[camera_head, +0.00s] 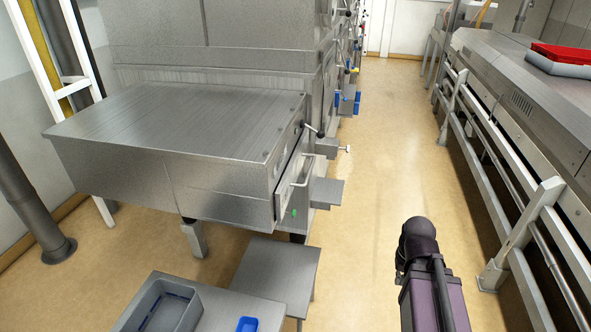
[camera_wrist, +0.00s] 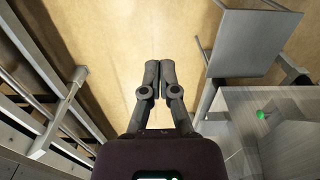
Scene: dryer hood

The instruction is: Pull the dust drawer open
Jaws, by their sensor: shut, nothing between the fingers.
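The dust drawer (camera_head: 285,198) is a narrow metal front on the right side of the steel dryer hood (camera_head: 170,135) in the head view. A pale bar handle (camera_head: 300,172) and a small green part (camera_head: 293,212) show on it. I cannot tell whether it stands slightly ajar. In the wrist view the green part (camera_wrist: 262,114) shows at the lower right, beside metal panels. My gripper (camera_wrist: 160,66) is shut and empty over the aisle floor, apart from the drawer and to its right in the head view. The fingertips are not clear in the head view.
A railed counter (camera_head: 535,110) with a red tray (camera_head: 567,55) lines the right. The tan aisle floor (camera_head: 375,160) is clear.

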